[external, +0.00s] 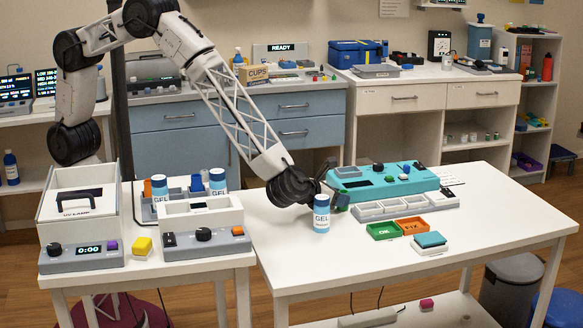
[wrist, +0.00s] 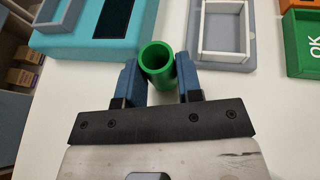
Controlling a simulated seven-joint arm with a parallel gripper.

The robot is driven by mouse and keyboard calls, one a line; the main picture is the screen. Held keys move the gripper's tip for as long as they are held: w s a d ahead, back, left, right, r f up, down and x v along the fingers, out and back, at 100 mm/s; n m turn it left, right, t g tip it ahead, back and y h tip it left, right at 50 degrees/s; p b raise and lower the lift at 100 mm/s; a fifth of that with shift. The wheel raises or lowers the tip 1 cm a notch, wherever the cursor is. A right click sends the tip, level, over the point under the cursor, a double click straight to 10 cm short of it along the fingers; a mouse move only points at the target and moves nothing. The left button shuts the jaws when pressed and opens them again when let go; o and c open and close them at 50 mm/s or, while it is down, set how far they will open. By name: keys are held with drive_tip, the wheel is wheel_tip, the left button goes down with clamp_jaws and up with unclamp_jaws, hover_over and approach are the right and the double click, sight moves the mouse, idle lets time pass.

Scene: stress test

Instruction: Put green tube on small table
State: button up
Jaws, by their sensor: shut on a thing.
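The green tube (wrist: 159,80) is a hollow cylinder, seen in the wrist view with its open end toward the camera. My gripper (wrist: 156,66) is shut on it, with one blue finger on each side. In the external view my gripper (external: 338,196) is low over the right-hand white table, behind a GEL bottle. The tube cannot be made out clearly there, and whether it touches the table cannot be told. The small table (external: 146,264) is the narrower white one at the left, in front of my arm.
On the right table (external: 480,255) are a GEL bottle (external: 321,213), a teal device (external: 400,184), a grey tray and green (external: 383,232) and orange bins (external: 412,226).

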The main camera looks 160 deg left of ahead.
drive_tip(key=shift+f, duration=0.15)
drive_tip(key=o, duration=0.9)
drive_tip(key=shift+r, duration=0.2)
drive_tip(key=shift+v, duration=3.75)
drive_tip(key=shift+c, duration=0.4)
